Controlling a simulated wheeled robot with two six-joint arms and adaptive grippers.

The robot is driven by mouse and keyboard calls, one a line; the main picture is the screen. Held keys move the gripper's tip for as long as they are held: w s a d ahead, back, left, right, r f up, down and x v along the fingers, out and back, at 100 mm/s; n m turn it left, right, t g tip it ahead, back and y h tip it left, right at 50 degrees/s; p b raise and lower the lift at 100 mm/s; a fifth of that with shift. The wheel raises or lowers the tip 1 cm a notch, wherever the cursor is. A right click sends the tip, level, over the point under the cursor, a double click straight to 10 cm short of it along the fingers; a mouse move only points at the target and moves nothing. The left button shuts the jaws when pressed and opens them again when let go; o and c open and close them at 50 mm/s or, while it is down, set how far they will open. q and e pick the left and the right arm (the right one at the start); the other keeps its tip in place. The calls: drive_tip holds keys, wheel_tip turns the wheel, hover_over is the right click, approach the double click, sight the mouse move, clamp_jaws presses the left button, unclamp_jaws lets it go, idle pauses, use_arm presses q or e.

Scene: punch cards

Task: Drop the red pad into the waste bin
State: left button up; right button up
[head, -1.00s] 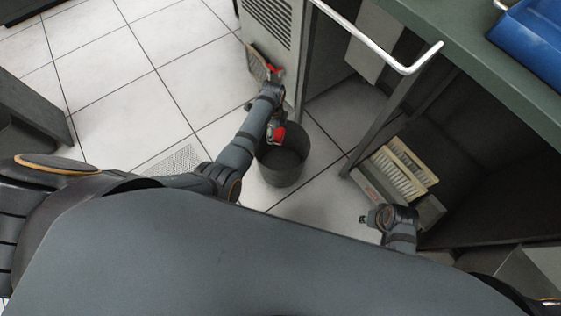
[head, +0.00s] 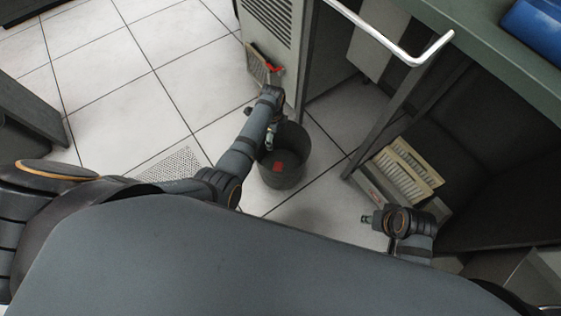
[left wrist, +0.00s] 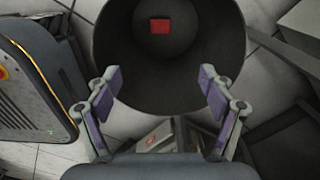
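The red pad (head: 279,166) lies inside the dark grey waste bin (head: 291,181), low down in it. In the left wrist view the pad (left wrist: 160,26) shows as a small red square on the bottom of the round bin (left wrist: 222,35).
A grey cabinet with a vent (head: 270,20) stands behind the bin, with a brush-like item (head: 258,62) and something red at its side. A box of cards (head: 402,172) sits in the open bay at right. A metal rail (head: 392,45) juts from the green counter.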

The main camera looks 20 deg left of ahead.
use_arm(q)
drive_tip(key=shift+r, duration=0.1)
wheel_tip(320, 180, up, 12)
idle(0.5)
idle(0.5)
